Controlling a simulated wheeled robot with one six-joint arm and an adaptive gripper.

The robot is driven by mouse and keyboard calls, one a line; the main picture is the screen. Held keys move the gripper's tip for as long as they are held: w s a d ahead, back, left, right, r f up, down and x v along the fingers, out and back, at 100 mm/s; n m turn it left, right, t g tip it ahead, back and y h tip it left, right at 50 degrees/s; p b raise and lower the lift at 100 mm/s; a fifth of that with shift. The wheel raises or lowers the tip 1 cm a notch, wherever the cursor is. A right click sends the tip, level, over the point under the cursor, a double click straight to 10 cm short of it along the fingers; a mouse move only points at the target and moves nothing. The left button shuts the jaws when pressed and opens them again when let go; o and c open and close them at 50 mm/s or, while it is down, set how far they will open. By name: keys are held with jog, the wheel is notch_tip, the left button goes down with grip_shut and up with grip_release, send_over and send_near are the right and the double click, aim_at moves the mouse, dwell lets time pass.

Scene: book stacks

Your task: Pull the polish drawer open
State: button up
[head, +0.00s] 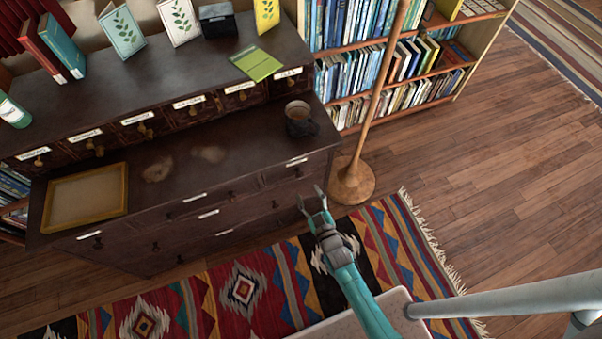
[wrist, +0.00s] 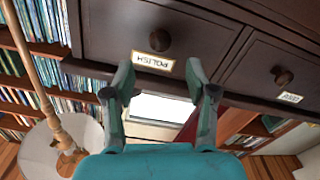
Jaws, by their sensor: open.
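The polish drawer (wrist: 118,32) is a dark wooden front in the wrist view, with a round dark knob (wrist: 160,40) and a white label (wrist: 152,61) reading POLISH upside down. The drawer looks shut, flush with its neighbour. My gripper (wrist: 160,76) is open and empty, its two fingers apart, with the label and knob beyond the gap between the tips. In the head view my gripper (head: 311,194) is in front of the right end of the dark cabinet (head: 215,165), apart from it.
A neighbouring drawer knob (wrist: 283,77) is at right in the wrist view. A lamp stand (head: 352,182) stands close right of the cabinet. A mug (head: 299,122) and an empty wooden tray (head: 85,195) are on the cabinet top. A patterned rug (head: 385,235) lies in front.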

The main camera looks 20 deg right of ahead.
aim_at(300, 177)
jog(key=w, duration=0.8)
jog(key=shift+w, duration=0.1)
grip_shut()
